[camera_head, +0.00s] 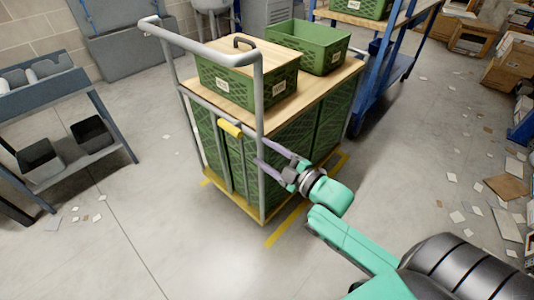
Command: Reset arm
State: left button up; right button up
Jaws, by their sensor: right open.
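My right gripper (272,158) is near the middle of the head view, with my green right arm coming in from the lower right. Its jaws are open, and its fingers reach to the near upright of a grey-railed cart (262,105). One finger seems to overlap that upright; I cannot tell whether they touch. No object shows between the fingers. My left gripper is not in view.
The cart carries a lidded green crate (238,88) and an open green crate (322,60). A blue rack (388,60) stands behind it. A bench with dark bins (40,155) is at left. Papers and cartons (507,188) litter the right floor.

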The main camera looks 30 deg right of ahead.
dwell(0.4)
jog(key=s+d+f+m+g+h+p, duration=0.2)
jog(key=s+d+f+m, duration=0.1)
jog(key=f, duration=0.6)
jog(key=s+d+f+m+g+h+p, duration=0.2)
jog(key=s+d+f+m+g+p, duration=0.15)
jog(key=f, duration=0.55)
jog(key=s+d+f+m+g+h+p, duration=0.2)
jog(key=s+d+f, duration=0.15)
jog(key=f, duration=0.55)
jog(key=s+a+f+m+g+p, duration=0.2)
jog(key=s+f+g, duration=0.2)
jog(key=s, duration=0.9)
jog(key=s+a+f+m+g+p, duration=0.2)
jog(key=s+f, duration=0.7)
jog(key=s, duration=0.5)
jog(key=shift+a+m+g+h, duration=0.4)
jog(key=shift+a+g, duration=0.15)
jog(key=shift+g, duration=0.5)
